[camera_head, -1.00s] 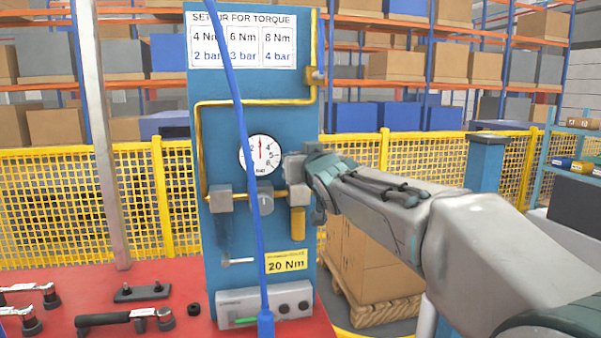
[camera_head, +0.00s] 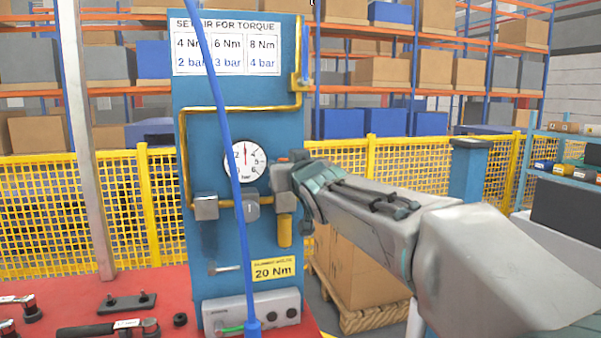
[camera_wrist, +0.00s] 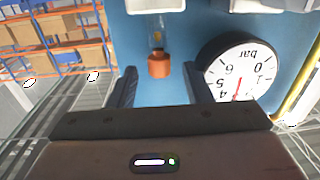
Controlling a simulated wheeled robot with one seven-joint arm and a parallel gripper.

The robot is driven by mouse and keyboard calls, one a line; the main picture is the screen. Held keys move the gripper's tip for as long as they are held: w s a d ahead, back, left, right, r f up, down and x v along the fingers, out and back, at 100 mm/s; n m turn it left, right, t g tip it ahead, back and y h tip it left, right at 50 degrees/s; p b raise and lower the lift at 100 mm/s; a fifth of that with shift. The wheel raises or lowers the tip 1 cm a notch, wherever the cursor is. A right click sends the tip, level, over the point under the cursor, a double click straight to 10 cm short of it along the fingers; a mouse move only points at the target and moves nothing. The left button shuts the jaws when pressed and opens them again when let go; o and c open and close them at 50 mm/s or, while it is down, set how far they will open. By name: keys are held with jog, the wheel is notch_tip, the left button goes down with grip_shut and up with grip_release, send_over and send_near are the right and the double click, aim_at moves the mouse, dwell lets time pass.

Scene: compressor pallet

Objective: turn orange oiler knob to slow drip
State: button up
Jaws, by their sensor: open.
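The orange oiler knob (camera_wrist: 159,66) shows in the wrist view, under a small clear sight glass (camera_wrist: 158,38) on the blue panel. The wrist picture is upside down. My gripper (camera_wrist: 160,80) is open, with one dark finger on each side of the knob's line. The knob appears between and slightly beyond the fingertips, with clear gaps to both. I cannot tell the knob's setting or see a drip.
The pressure gauge (camera_wrist: 236,72) sits close beside one finger. The blue panel (camera_head: 215,130) carries yellow pipe, grey units and a blue hose (camera_head: 226,140) hanging in front. Tools lie on the red table (camera_head: 70,305). Yellow fencing (camera_head: 400,165) stands behind.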

jog(key=p+v, duration=0.2)
jog(key=v, duration=1)
jog(key=shift+s+d, duration=0.2)
jog(key=shift+s, duration=0.15)
jog(key=w+d+f+m+g+h+p, duration=0.1)
jog(key=d+f+m+g+p, duration=0.15)
jog(key=f+m, duration=0.4)
jog(key=d+f+m+g+h+p, duration=0.1)
jog(key=d+f+m+g+h, duration=0.2)
jog(key=m, duration=0.7)
notch_tip(320, 180, up, 9)
jog(key=w+a+m+t+y+p, duration=0.1)
jog(key=m+t+y+p, duration=0.25)
jog(key=m+y, duration=0.9)
jog(key=w+a+m+h, duration=0.1)
jog(key=w+a, duration=0.2)
jog(key=w+a+m+h+p, duration=0.1)
jog(key=w+a, duration=0.1)
jog(key=w, duration=0.2)
jog(key=w+a+m+h+p, duration=0.1)
jog(key=w+a, duration=0.2)
jog(key=w, duration=0.1)
jog(key=shift+w+a+f+g+h, duration=0.15)
jog(key=shift+w+a+g+h, duration=0.05)
jog(key=shift+a+g+h, duration=0.1)
